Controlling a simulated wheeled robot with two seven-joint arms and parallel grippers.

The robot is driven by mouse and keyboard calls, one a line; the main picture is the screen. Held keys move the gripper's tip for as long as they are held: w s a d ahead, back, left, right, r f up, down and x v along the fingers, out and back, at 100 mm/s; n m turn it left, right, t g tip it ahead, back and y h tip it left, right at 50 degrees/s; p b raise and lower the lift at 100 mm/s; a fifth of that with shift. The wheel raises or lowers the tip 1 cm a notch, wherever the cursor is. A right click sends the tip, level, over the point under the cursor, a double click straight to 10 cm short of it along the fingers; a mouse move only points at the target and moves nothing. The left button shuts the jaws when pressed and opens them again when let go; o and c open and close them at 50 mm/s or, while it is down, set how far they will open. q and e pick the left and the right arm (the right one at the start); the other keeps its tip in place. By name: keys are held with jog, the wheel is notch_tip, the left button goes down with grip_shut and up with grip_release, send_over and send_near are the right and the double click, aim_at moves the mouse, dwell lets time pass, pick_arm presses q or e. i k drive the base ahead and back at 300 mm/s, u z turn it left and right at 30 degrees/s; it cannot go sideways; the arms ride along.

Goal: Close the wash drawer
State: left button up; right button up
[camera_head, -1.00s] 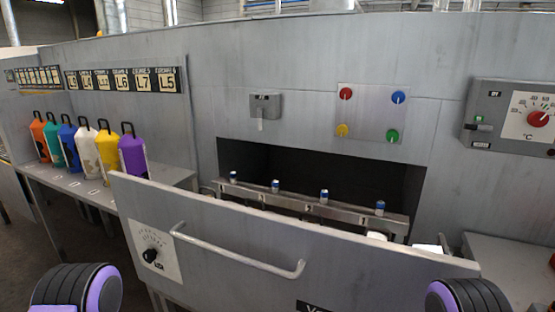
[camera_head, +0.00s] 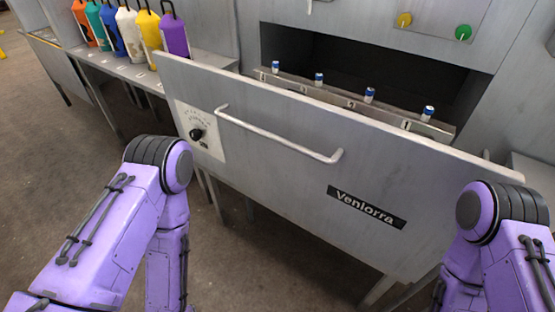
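The wash drawer (camera_head: 270,178) is pulled out from the machine, with its large grey front panel facing me. A bar handle (camera_head: 280,139) runs across the upper left of the panel. A dial sits left of the handle, and a "Venlorra" label is at the lower right. Behind the panel, a rail (camera_head: 345,98) with several small blue-topped cylinders lies in front of the dark opening (camera_head: 370,65). Both my purple arms show at the lower left and lower right, in front of the drawer. Both grippers are outside the picture.
Several coloured bottles (camera_head: 130,32) stand on a side shelf (camera_head: 125,72) at the upper left. Yellow and green knobs (camera_head: 463,32) are on the machine wall at the upper right. The floor (camera_head: 50,130) at the left is clear.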

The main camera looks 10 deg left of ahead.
aim_at(388, 193)
jog(key=k, duration=0.5)
jog(key=u, duration=1.7)
jog(key=i, duration=1)
jog(key=z, duration=1.9)
